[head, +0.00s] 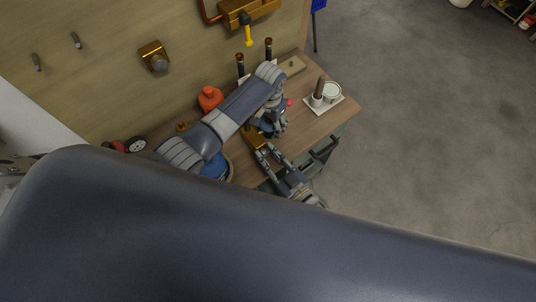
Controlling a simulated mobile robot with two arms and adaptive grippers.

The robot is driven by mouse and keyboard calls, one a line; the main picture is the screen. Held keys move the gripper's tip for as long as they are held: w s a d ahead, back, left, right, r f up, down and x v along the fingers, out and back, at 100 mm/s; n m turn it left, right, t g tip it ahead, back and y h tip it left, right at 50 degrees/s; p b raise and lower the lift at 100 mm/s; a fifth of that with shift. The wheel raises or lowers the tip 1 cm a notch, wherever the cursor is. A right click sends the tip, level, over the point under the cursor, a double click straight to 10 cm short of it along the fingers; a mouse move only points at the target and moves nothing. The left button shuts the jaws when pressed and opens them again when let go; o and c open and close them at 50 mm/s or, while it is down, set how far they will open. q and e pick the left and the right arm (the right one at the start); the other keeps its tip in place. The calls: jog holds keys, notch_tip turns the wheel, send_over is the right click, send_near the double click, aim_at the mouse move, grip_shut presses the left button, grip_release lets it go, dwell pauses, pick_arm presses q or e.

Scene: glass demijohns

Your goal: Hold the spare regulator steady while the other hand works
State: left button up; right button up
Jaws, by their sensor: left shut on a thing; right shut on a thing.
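A brass-coloured piece (254,137), which may be the spare regulator, shows at the middle of the bench between my grippers. My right gripper (264,151) comes up from below. Its fingertips are at the lower end of this piece and are shut on it. My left gripper (270,127) is just above and to the right, under its own arm. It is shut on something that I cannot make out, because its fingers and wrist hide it. A small part of something pink-red (289,102) shows beside the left wrist.
The wooden bench (325,125) holds a white tray (338,104) with a tin and brown-handled brush, dark upright cylinders (240,65), and an orange-red bottle (210,98). Brass fittings (154,57) and pegs are on the wall board. Open floor lies to the right. My arm covers the foreground.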

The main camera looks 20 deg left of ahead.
jog(key=shift+m, duration=1.1)
jog(key=o, duration=1)
jog(key=shift+o, duration=0.2)
jog(key=shift+d, duration=0.1)
jog(key=v, duration=1.2)
pick_arm(q)
jog(key=o, duration=1.6)
